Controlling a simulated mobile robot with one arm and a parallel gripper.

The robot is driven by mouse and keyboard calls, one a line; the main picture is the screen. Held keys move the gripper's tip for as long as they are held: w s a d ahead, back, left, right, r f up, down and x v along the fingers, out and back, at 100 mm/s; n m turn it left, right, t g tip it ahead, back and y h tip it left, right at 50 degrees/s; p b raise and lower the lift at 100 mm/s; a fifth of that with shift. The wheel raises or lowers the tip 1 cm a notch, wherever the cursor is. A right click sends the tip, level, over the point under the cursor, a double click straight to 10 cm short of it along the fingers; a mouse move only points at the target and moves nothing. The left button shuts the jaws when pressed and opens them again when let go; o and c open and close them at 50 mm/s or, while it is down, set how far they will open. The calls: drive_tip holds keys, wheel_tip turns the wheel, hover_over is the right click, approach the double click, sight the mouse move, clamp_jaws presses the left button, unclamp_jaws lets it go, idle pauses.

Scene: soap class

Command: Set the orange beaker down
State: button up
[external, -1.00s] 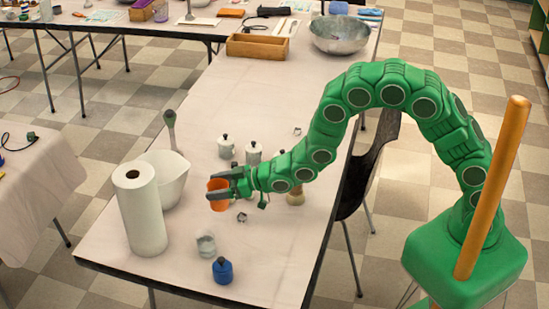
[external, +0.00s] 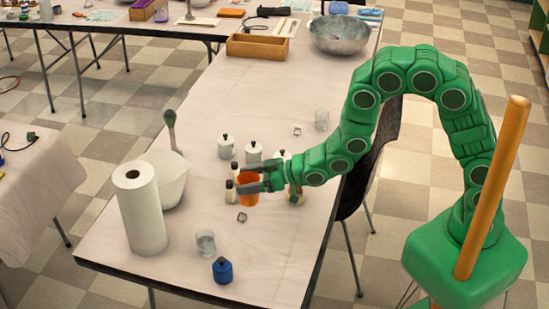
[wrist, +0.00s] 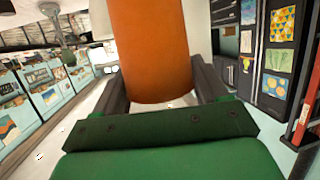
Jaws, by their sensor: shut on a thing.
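The orange beaker (external: 249,190) is between the dark fingers of my gripper (external: 242,180), over the middle of the near table. My gripper is shut on it, one finger on each side. In the wrist view the beaker (wrist: 150,50) fills the upper middle between the two fingers (wrist: 160,85). The fingers hide part of it in the external view. I cannot tell whether its bottom touches the table (external: 180,262).
White lidded jars (external: 254,150) stand just behind the beaker, and small dark-capped bottles (external: 231,191) just left. A glass (external: 205,243) and blue bottle (external: 222,270) are in front. The right front is clear.

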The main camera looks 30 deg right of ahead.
drive_tip(key=w+d+r, duration=0.1)
drive_tip(key=w+d, duration=0.6)
drive_tip(key=d, duration=0.2)
drive_tip(key=shift+r, duration=0.3)
drive_tip(key=shift+n+g+y, duration=0.3)
drive_tip(key=shift+n+g, duration=0.2)
drive_tip(key=shift+g, duration=0.1)
drive_tip(key=w+d, duration=0.1)
drive_tip(key=d, duration=0.2)
drive_tip(key=w+d, duration=0.1)
drive_tip(key=d, duration=0.6)
drive_tip(key=shift+w+r, duration=0.15)
drive_tip(key=shift+w, duration=0.25)
drive_tip(key=s+d+f, duration=0.1)
drive_tip(key=s+d, duration=0.2)
drive_tip(key=d, duration=0.8)
drive_tip(key=s+d+f, duration=0.1)
drive_tip(key=s+d, duration=0.1)
drive_tip(key=d, duration=0.9)
drive_tip(key=shift+n+g, duration=0.4)
drive_tip(key=shift+w+a+f, duration=0.5)
drive_tip(key=shift+w+f, duration=1.6)
drive_tip(key=shift+w, duration=0.15)
drive_tip(key=shift+w+a+f, duration=0.5)
drive_tip(key=shift+w+f, duration=1.65)
drive_tip(key=shift+w, duration=0.1)
drive_tip(key=shift+w+a+f, duration=0.5)
drive_tip(key=shift+w+f, duration=1.6)
drive_tip(key=shift+w, duration=0.15)
drive_tip(key=shift+f, duration=0.15)
